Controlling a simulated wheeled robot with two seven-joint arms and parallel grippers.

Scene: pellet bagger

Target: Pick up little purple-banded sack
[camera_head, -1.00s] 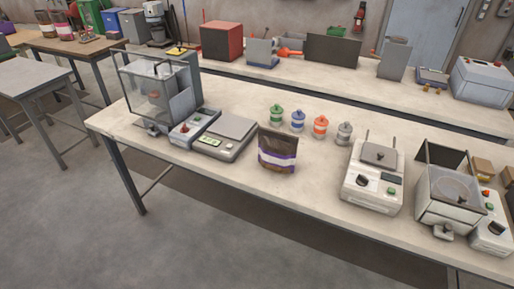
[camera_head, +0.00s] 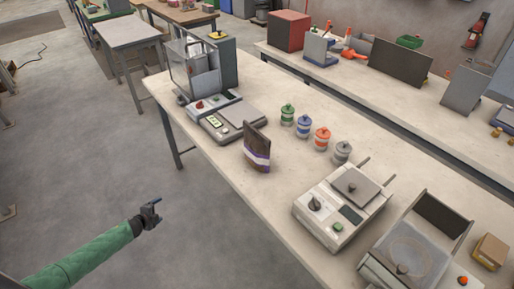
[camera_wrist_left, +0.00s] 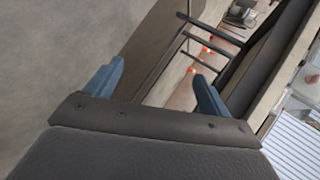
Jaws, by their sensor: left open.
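The little purple-banded sack (camera_head: 257,147) is dark with a purple and white band. It stands upright near the front edge of the long table in the head view, beside the flat scale. My left gripper (camera_head: 153,207) is out over the floor, in front of the table and well apart from the sack. In the left wrist view its two blue fingers (camera_wrist_left: 155,85) are spread with nothing between them. I cannot make out the sack in the wrist view. My right gripper is not in view.
On the table (camera_head: 228,165) stand a scale (camera_head: 223,122), a glass-cased balance (camera_head: 195,70), several small lidded jars (camera_head: 304,125) right of the sack, and a white device (camera_head: 342,205) nearer me. The floor (camera_head: 90,180) around my left arm is clear.

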